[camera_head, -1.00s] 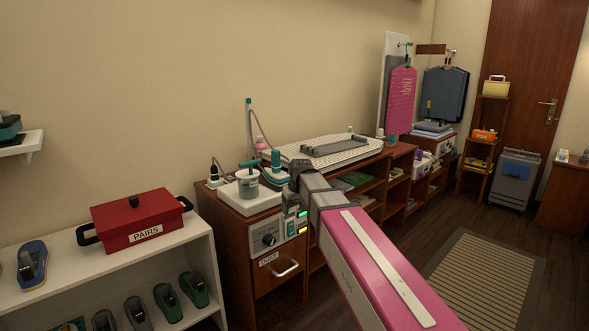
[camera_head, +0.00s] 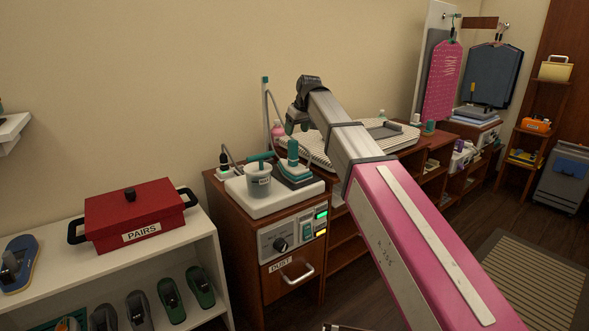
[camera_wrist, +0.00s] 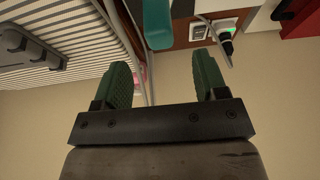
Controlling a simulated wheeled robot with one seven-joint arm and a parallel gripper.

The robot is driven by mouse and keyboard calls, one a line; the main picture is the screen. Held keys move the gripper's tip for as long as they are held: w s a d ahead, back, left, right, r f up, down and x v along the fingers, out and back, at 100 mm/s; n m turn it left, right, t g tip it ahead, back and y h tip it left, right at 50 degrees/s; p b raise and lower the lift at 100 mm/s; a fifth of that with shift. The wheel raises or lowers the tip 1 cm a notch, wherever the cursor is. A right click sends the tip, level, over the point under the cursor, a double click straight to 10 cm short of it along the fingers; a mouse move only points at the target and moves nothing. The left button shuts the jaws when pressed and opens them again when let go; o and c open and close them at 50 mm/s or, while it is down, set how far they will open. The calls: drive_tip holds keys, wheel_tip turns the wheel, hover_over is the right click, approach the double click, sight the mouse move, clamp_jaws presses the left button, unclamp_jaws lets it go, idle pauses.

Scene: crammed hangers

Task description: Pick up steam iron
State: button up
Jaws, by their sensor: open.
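The steam iron (camera_head: 292,168), teal and dark grey, stands on a white-topped steam station (camera_head: 262,203) on the wooden cabinet in the head view. My gripper (camera_wrist: 163,78) is open, with nothing between its two green-padded fingers in the wrist view. In the head view the end of my arm is above the iron and slightly right of it, apart from it; the fingers are hard to make out there. A teal part (camera_wrist: 157,22) at the top of the wrist view lies beyond the fingertips; I cannot tell whether it belongs to the iron.
A teal-handled pot (camera_head: 258,180) stands close left of the iron. A hose on a thin upright post (camera_head: 266,105) rises behind. A striped ironing board (camera_head: 322,150) lies to the right. A red box (camera_head: 135,212) sits on the white shelf at left.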

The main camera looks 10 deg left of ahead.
sight(294, 140)
drive_tip(key=shift+x, duration=3.95)
drive_tip(key=shift+d, duration=0.1)
clamp_jaws()
